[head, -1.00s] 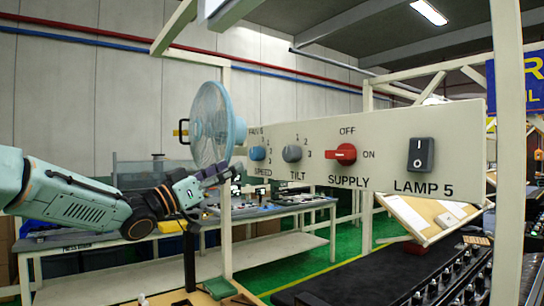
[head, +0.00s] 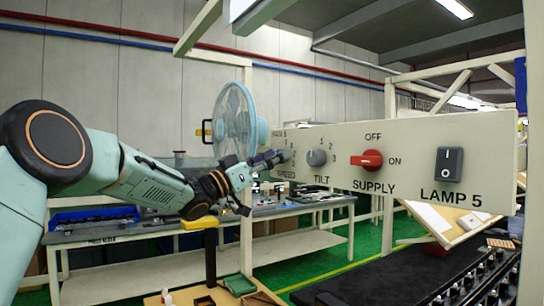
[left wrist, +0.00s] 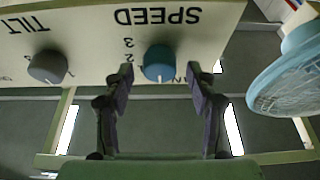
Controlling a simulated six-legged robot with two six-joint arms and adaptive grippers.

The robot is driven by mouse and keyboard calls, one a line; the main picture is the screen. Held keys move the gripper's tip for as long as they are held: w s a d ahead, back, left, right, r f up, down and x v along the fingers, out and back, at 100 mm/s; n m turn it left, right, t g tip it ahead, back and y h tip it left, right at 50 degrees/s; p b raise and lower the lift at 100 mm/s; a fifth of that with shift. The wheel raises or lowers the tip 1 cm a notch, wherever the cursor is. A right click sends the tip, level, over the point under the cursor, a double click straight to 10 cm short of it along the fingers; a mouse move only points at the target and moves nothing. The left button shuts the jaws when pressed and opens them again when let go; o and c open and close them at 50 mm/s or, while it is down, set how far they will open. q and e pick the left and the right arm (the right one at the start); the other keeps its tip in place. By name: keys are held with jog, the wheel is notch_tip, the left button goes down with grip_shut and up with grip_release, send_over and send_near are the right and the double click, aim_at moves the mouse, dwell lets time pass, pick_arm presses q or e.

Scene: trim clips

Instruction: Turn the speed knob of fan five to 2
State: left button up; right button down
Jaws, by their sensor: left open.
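The pale panel (head: 425,165) carries SPEED, TILT, SUPPLY and LAMP 5 controls. In the left wrist view, which shows the panel upside down, the blue speed knob (left wrist: 158,60) has a white mark at its lower picture edge. The digits 2 and 3 show to its left; part of the FAN label is behind a finger. My left gripper (head: 284,156) is open at the panel and hides the knob in the head view. In the left wrist view its fingers (left wrist: 160,76) stand on both sides of the knob, with gaps visible. My right gripper is not in view.
The grey tilt knob (head: 317,157) is close to the right of my left gripper. A red supply switch (head: 367,160) and black lamp rocker (head: 449,164) are farther right. The blue fan (head: 236,120) stands just left of the panel. A workbench (head: 110,235) is behind.

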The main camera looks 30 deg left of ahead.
pick_arm(q)
jog(key=shift+s+a, duration=0.1)
jog(key=shift+s, duration=0.05)
jog(key=shift+w+d+f, duration=0.15)
jog(key=shift+w+d, duration=0.3)
jog(key=shift+w, duration=0.15)
jog(key=c, duration=0.5)
jog(key=shift+s+a, duration=0.15)
jog(key=shift+a, duration=0.05)
jog(key=shift+c, duration=1.3)
jog(key=c, duration=0.4)
